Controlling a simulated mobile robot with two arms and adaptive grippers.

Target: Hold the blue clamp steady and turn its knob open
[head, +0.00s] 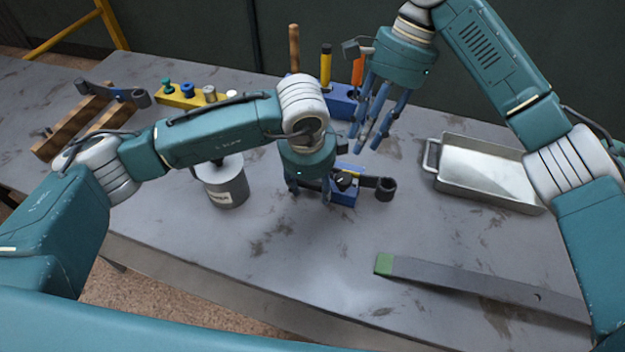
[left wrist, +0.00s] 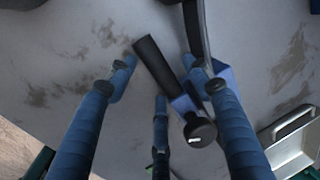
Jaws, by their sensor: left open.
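The blue clamp (head: 343,197) sits on the grey table near the middle of the head view. In the left wrist view the clamp (left wrist: 186,104), knob (left wrist: 201,131) and a black handle (left wrist: 155,60) show near the spread fingers; contact is unclear. My right gripper (head: 374,125) is raised behind the clamp, fingers apart and empty.
A grey metal tray (head: 487,195) stands at right. A grey bar with a green end (head: 384,264) lies in front. A grey can (head: 224,190) is left of my left gripper. Behind are a blue tool block (head: 342,101) and a yellow rack (head: 190,97).

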